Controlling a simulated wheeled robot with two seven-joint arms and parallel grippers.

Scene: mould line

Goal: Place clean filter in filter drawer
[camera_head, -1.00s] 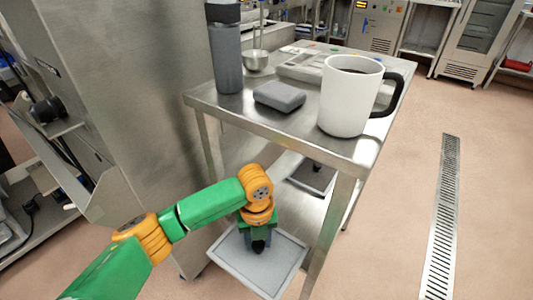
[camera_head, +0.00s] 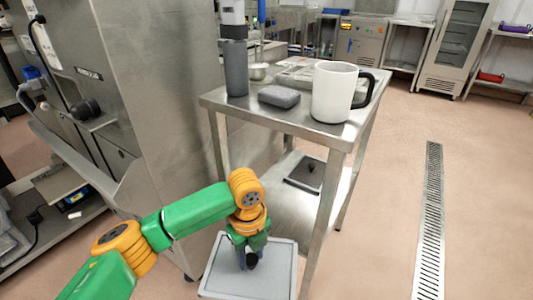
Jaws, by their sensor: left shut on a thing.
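A flat light-grey square filter (camera_head: 277,272) with a raised rim hangs low at the bottom centre. My left gripper (camera_head: 251,260) is above its middle, shut on its dark knob; the fingertips partly hide the knob. The filter is in front of the steel table's near leg. A second, darker square panel (camera_head: 305,175) with a black handle lies on the table's lower shelf. At the left, a steel machine (camera_head: 165,100) has a black knob and an open recess low down; I cannot tell which part is the filter drawer. My right gripper is out of view.
The steel table (camera_head: 300,127) carries a white mug (camera_head: 333,92), a dark bottle (camera_head: 236,68), a grey block (camera_head: 279,96) and a metal bowl (camera_head: 257,71). A sloping metal chute (camera_head: 75,160) juts from the machine. Floor right of the table is clear, with a drain grate (camera_head: 429,220).

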